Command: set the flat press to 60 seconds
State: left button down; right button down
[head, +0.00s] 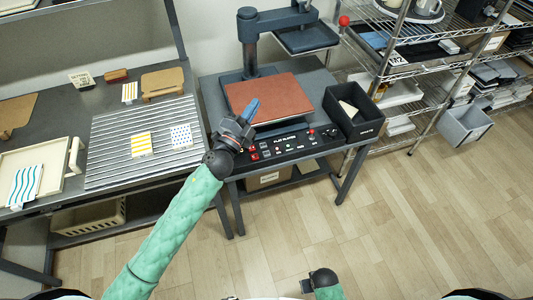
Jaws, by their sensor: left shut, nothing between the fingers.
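The flat press (248,50) stands on a dark table in the head view, with its upper plate (306,38) swung aside to the back right. Its reddish-brown lower pad (270,92) is bare. The control panel (300,143) runs along the front, with small buttons, a red switch and displays too small to read. My left gripper (252,109) is shut and empty above the panel's left end and the pad's front left corner. It hides part of both, and I cannot tell whether it touches. My right arm's dark end (321,278) is low at the bottom; its fingers are not clear.
A black bin (353,112) stands right of the pad. A ribbed grey board (110,165) with patterned sheets and a cream tray (30,178) lie on the left table. A wire rack (405,75) with mugs and trays stands right. The wooden floor in front is clear.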

pick_arm(q)
jog(key=d+f+m+g+h, duration=0.3)
jog(key=d+m+g+h, duration=0.45)
jog(key=m+g, duration=0.75)
jog(key=w+a+f+m+g+y, duration=0.1)
jog(key=a+f+m+y, duration=0.1)
jog(key=f+m+y, duration=0.2)
jog(key=w+a+f+m+g+y, duration=0.2)
jog(key=f+m+y, duration=0.3)
jog(key=f, duration=0.1)
jog(key=shift+w+a+f+g, duration=0.2)
jog(key=shift+w+a+g, duration=0.1)
jog(key=shift+a, duration=0.1)
jog(key=shift+f+y, duration=0.1)
jog(key=shift+y, duration=0.15)
